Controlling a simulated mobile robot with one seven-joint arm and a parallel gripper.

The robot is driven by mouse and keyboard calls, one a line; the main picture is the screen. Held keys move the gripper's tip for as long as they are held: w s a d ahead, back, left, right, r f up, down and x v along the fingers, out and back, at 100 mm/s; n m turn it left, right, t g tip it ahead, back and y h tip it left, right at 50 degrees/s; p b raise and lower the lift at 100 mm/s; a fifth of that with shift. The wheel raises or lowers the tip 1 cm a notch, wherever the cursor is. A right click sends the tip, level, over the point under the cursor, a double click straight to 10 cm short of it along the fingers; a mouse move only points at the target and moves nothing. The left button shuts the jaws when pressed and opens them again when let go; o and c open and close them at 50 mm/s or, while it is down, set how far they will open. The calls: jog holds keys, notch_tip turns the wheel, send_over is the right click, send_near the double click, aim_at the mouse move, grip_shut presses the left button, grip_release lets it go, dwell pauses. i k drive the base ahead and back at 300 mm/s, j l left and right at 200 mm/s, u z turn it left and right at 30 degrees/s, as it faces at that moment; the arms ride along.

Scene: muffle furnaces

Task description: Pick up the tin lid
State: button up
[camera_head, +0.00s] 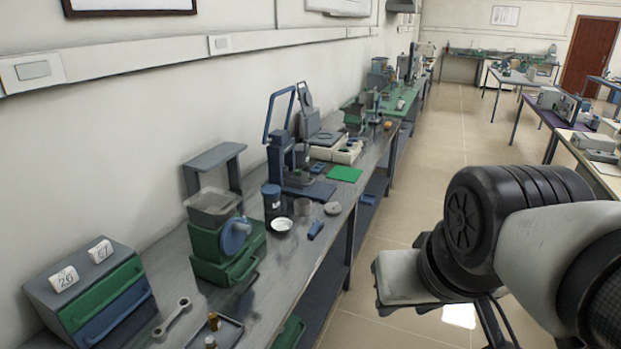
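A small round grey disc (332,208), which looks like the tin lid, lies flat near the front edge of the long workbench (283,278). A grey open cylinder (302,207), likely the tin, stands just to its left, apart from it. A white-rimmed shallow dish (281,224) lies further left. My arm fills the right of the picture, over the aisle and away from the bench. My gripper's fingers cannot be made out, so whether it is open or shut is hidden.
A dark blue jar (272,203) stands behind the dish, and a blue object (315,230) lies in front of the disc. A green machine (222,240) and drawer box (95,290) stand left. A green mat (344,174) lies beyond. The aisle floor (440,165) is clear.

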aim_at(331, 208)
jog(key=u, duration=0.4)
jog(key=k+u, duration=0.15)
jog(key=u, duration=0.3)
jog(key=j+u, duration=0.1)
jog(key=u, duration=0.3)
jog(key=l+u, duration=0.15)
jog(key=u, duration=0.2)
jog(key=l+u, duration=0.3)
jog(key=i+l+u, duration=0.1)
jog(key=u, duration=0.25)
jog(key=l, duration=4.1)
